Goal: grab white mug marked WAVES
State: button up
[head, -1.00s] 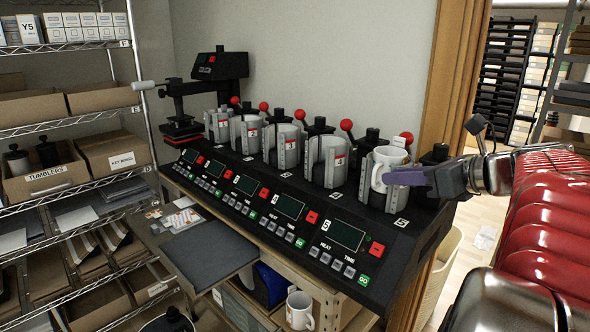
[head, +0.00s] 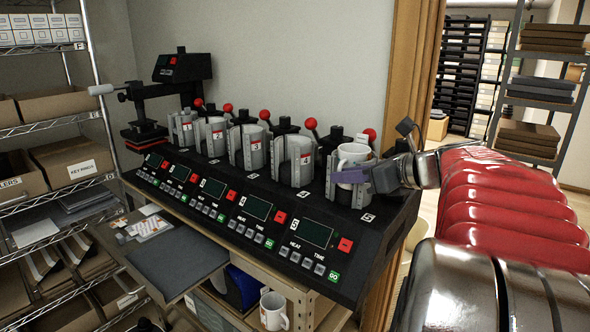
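A white mug (head: 353,152) sits upright in the rightmost press clamp (head: 331,182), its rim and upper part showing above the clamp. No WAVES marking can be read on it. My gripper (head: 353,176) reaches in from the right, its purple finger in front of the mug and clamp, hiding part of both. The finger overlaps the mug's side in this view; whether it touches the mug or its handle cannot be told. The gap between my fingers is not visible. Another white mug (head: 273,310) stands on a shelf below the press, its marking unreadable.
The black multi-station press (head: 262,232) has several clamps with red-knobbed levers (head: 310,123) close to my gripper. A dark pull-out board (head: 180,262) is at the front left. Wire shelving with boxes (head: 73,165) stands at left; an open doorway is at right.

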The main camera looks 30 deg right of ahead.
jog(key=shift+c, duration=0.3)
grip_shut()
jog(key=shift+r, duration=0.1)
notch_tip(320, 180, up, 10)
dwell(0.7)
dwell(0.4)
